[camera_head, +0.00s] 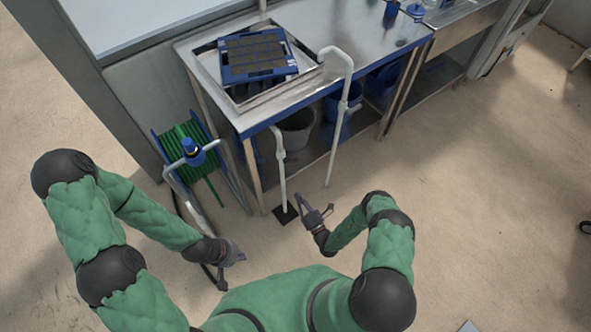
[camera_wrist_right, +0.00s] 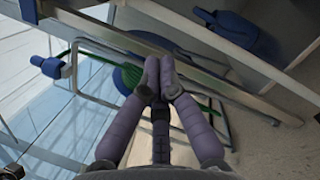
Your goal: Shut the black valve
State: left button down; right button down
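I cannot clearly make out a black valve. A white standing pipe (camera_head: 281,170) with a joint rises in front of the steel table, and a taller bent white pipe (camera_head: 348,75) stands to its right. Any valve on them is too small to tell. My right gripper (camera_head: 302,204) is beside the foot of the shorter pipe, to its right, apart from it. In the right wrist view its fingertips (camera_wrist_right: 159,66) are together with nothing seen between them. My left gripper (camera_head: 232,270) is low at left, fingers spread and empty.
The steel table (camera_head: 365,40) carries a blue seed tray (camera_head: 258,54) in a metal pan. Buckets (camera_head: 298,130) sit underneath.

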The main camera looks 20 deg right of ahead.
aim_at(291, 160)
jog(key=w+d+r+h+b, duration=0.1)
jog(key=w+r, duration=0.4)
jog(key=w, duration=0.5)
jog(key=shift+w+m, duration=0.2)
jog(key=shift+m, duration=0.1)
jog(key=shift+d+r, duration=0.1)
jog(key=shift+d, duration=0.05)
